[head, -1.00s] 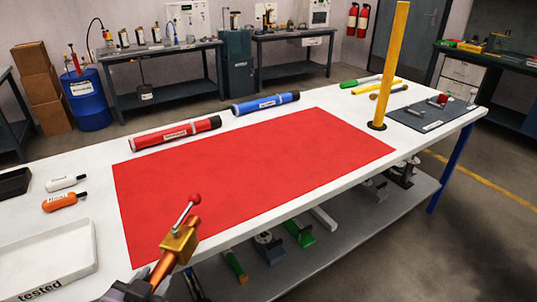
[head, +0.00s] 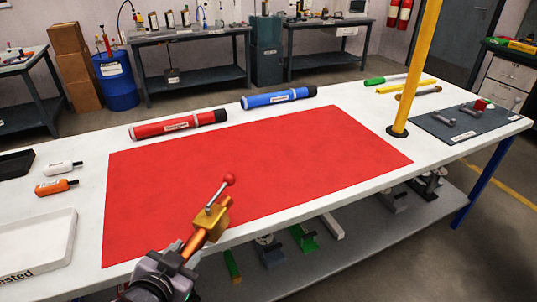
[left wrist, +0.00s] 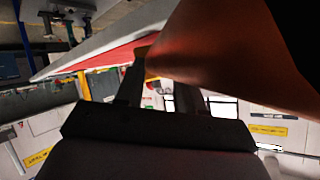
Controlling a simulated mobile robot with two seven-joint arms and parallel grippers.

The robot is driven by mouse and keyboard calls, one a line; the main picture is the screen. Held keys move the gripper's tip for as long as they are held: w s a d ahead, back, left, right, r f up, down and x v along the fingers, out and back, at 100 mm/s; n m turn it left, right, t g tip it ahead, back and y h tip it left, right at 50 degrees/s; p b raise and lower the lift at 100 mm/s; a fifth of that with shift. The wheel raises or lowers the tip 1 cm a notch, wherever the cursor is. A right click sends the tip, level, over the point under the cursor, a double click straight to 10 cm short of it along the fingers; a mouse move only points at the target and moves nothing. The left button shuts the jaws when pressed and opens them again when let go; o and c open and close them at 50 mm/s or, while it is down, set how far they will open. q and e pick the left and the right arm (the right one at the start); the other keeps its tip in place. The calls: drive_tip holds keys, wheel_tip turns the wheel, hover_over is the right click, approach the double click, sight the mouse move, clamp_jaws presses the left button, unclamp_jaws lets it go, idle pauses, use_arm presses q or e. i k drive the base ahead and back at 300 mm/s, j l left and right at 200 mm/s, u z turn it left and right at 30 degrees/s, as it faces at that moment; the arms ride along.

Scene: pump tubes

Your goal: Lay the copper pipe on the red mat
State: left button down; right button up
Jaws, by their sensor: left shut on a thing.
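The copper pipe (head: 196,241) has a brass fitting and a thin lever with a red ball at its far end. My left gripper (head: 184,256) is shut on its near part, which the jaws partly hide. The pipe is tilted, its fitting end up and away from me, and overlaps the near edge of the red mat (head: 250,155) in the head view. It seems held above the table. The pipe fills the upper right of the left wrist view (left wrist: 225,45), close to the jaws. The mat lies flat and bare on the white table. My right gripper is not in view.
A red tube (head: 178,125) and a blue tube (head: 278,97) lie along the mat's far edge. A yellow post (head: 417,75) stands at its right. A white tray (head: 40,245) and two small bottles are at the left. A dark mat (head: 465,124) holds small parts.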

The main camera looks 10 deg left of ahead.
sight(274, 173)
drive_tip(key=i+l, duration=0.4)
drive_tip(key=l, duration=0.15)
drive_tip(key=i+l, duration=0.2)
drive_tip(key=i, duration=0.15)
drive_tip(key=i+l, duration=0.2)
drive_tip(key=i, duration=0.15)
